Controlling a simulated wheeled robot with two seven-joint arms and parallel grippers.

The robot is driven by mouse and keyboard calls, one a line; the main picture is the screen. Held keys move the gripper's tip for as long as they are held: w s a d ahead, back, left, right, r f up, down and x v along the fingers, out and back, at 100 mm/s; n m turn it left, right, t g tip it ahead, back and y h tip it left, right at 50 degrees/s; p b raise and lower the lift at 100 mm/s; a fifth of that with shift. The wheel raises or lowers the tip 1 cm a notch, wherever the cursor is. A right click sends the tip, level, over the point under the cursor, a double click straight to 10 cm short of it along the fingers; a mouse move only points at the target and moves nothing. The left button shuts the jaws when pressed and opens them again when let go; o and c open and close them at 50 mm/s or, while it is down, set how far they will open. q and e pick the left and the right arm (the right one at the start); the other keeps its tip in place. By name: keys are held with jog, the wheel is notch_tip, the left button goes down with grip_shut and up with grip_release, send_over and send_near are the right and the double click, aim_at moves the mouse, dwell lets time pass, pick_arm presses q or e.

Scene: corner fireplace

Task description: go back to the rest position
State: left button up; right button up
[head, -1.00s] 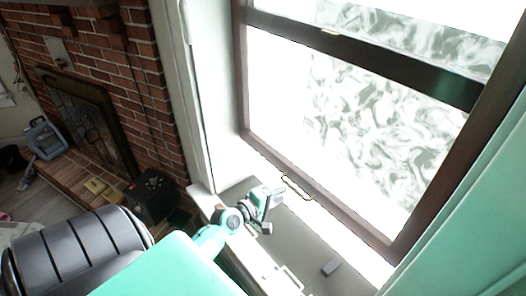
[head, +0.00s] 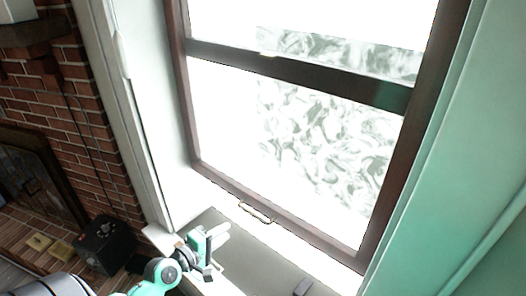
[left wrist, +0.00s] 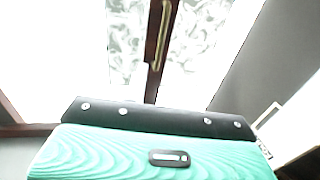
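My left gripper (head: 213,250) is in the lower part of the head view, on a teal arm that comes in from the lower left. It is over the window sill, to the left of and below the brass window handle (head: 256,212). Its two fingers look apart, with nothing seen between them. The left wrist view shows the teal and black gripper body (left wrist: 160,140) but not clear fingertips; the brass handle (left wrist: 157,40) shows beyond it. My right gripper is in neither view.
A dark-framed window (head: 290,75) with a lower sash stands ahead, closed as far as I can tell. A brick fireplace wall (head: 70,90) and a black box (head: 105,245) are at the left. A teal curtain or wall (head: 440,170) is at the right.

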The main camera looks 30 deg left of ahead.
pick_arm(q)
jog(key=shift+d, duration=0.1)
jog(key=s+d+f+m+g, duration=0.4)
jog(key=s+d+m, duration=0.2)
jog(key=d+m, duration=0.1)
jog(key=s+d+f+m+g, duration=0.3)
jog(key=s+d+m+g, duration=0.25)
jog(key=d+m, duration=0.2)
jog(key=s+m+g+y, duration=0.2)
jog(key=s+m+g, duration=0.15)
jog(key=s, duration=0.35)
jog(key=s+f+x, duration=0.1)
jog(key=s+x, duration=0.2)
jog(key=x, duration=1.3)
jog(key=s+a+x, duration=0.1)
jog(key=s+x, duration=0.3)
jog(key=x, duration=1.1)
jog(key=s+a+f+g+b, duration=0.1)
jog(key=s+a+f, duration=0.1)
jog(key=s+f, duration=1.7)
jog(key=shift+a+f+m, duration=0.15)
jog(key=shift+f+m, duration=0.25)
jog(key=shift+f, duration=0.45)
